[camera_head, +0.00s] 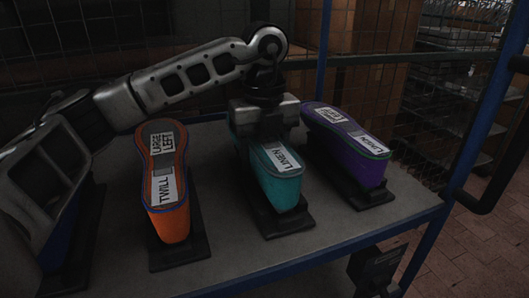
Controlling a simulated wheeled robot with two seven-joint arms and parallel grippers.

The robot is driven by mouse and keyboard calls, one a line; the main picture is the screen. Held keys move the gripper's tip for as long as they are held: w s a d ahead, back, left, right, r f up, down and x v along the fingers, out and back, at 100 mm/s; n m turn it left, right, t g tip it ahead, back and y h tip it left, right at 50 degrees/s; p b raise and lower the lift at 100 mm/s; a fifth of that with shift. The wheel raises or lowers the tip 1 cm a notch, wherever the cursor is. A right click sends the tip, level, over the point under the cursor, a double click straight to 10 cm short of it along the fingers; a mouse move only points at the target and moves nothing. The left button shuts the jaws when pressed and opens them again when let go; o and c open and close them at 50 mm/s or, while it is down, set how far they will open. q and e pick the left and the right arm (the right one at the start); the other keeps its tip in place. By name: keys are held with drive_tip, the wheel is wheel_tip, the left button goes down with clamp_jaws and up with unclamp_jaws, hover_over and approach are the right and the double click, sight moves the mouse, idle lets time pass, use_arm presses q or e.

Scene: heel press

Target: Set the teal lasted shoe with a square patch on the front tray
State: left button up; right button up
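A teal lasted shoe (275,180) sits sole-up on a dark stand on the grey table, with a white label reading LINEN on its sole. My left gripper (262,138) is low over the far part of this shoe and hides that part. A finger shows at the shoe's left side, but whether the fingers grip it is unclear. No square patch can be made out on it. No front tray can be clearly identified. My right gripper is not in view.
An orange shoe (170,222), labelled TWILL and LARGE LEFT, stands left of the teal one. A purple shoe (352,155), labelled LINEN, stands to its right. My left arm partly hides a blue shoe (55,248). Blue posts (478,125) and wire mesh border the table (225,240).

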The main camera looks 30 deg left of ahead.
use_arm(q)
drive_tip(key=shift+f+b, duration=0.45)
drive_tip(key=shift+f, duration=0.15)
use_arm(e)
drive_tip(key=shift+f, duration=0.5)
use_arm(q)
drive_tip(key=o, duration=1.4)
drive_tip(key=shift+o, duration=0.9)
drive_tip(key=shift+f, duration=0.15)
wheel_tip(320, 180, up, 16)
drive_tip(key=p, duration=0.2)
drive_tip(key=shift+p, duration=0.35)
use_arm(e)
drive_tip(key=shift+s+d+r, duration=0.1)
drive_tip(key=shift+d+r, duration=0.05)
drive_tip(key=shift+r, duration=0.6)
